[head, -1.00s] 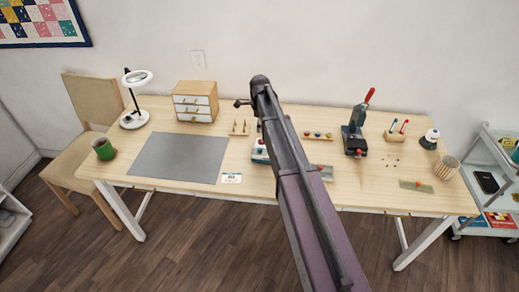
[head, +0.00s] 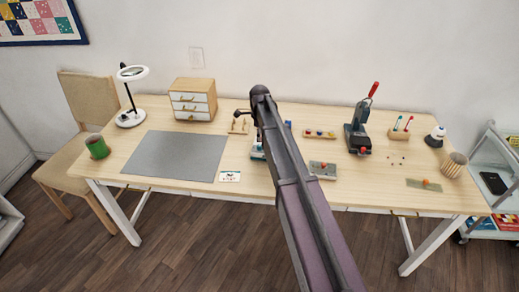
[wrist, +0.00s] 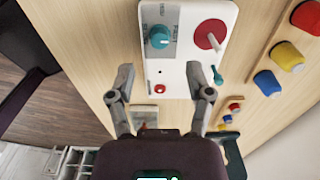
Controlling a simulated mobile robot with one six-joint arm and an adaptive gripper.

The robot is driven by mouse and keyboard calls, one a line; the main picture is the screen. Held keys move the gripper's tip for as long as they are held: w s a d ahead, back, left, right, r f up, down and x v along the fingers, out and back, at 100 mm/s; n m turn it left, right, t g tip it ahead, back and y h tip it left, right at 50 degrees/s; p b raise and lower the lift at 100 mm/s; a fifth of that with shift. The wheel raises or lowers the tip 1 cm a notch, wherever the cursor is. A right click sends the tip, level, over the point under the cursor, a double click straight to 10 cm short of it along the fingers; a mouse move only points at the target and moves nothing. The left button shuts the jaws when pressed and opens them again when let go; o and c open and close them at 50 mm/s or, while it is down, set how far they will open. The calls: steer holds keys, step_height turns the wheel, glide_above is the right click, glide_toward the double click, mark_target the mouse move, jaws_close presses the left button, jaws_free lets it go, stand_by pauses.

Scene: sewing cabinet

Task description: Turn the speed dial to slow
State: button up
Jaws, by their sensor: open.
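In the wrist view a white control panel (wrist: 186,75) lies on the wooden table. It carries a round teal dial (wrist: 159,37) with a pale pointer mark and small print on both sides, too small to read. A larger red knob (wrist: 210,33) sits to the dial's right, with a small teal lever (wrist: 217,75) below it. My gripper (wrist: 160,70) is open and empty, its two fingers apart over the panel. The dial shows beyond the gap between the fingertips, and neither finger visibly touches it. In the head view the panel (head: 257,150) is mostly hidden behind my arm.
Rows of coloured pegs (wrist: 287,57) stand right of the panel. In the head view a grey mat (head: 175,156), a card (head: 229,176), a small drawer box (head: 192,98) and a red-handled press (head: 358,138) share the table (head: 110,170).

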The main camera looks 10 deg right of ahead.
mark_target(260, 146)
steer(key=shift+f+b, duration=2.6)
steer(key=shift+f, duration=0.35)
jaws_close()
